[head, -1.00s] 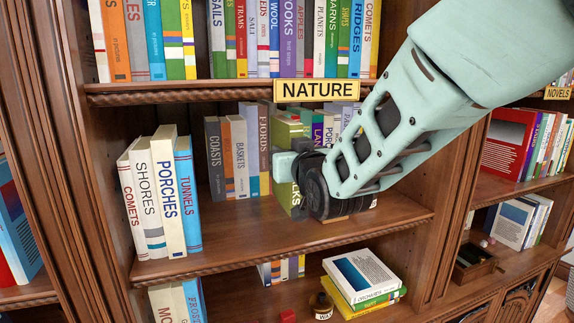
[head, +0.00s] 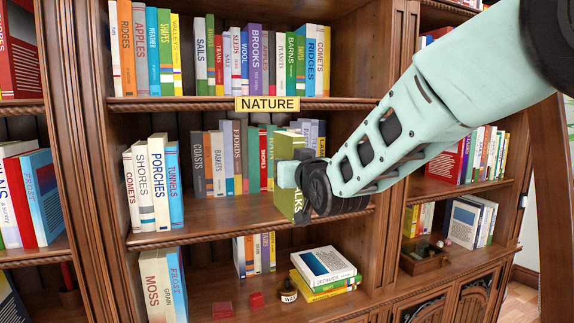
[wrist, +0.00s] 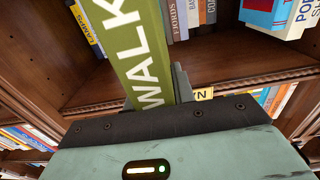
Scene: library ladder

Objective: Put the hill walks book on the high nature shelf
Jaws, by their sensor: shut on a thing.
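The green hill walks book (head: 287,203) stands upright in my gripper (head: 288,178), in front of the middle shelf (head: 225,208). In the wrist view its spine (wrist: 146,50) reads "WALK" and rises from between the jaws (wrist: 152,108). My gripper is shut on it. I cannot tell whether its base touches the shelf board. The yellow NATURE sign (head: 267,104) is fixed to the front edge of the board above (head: 190,104), which carries a packed upper row of books.
White and blue books (head: 158,185) stand at the middle shelf's left, with another row (head: 217,160) at its back. The shelf's front middle is bare. Below are stacked books (head: 322,268), a dark jar (head: 288,291) and red blocks (head: 256,299). My arm crosses the right side.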

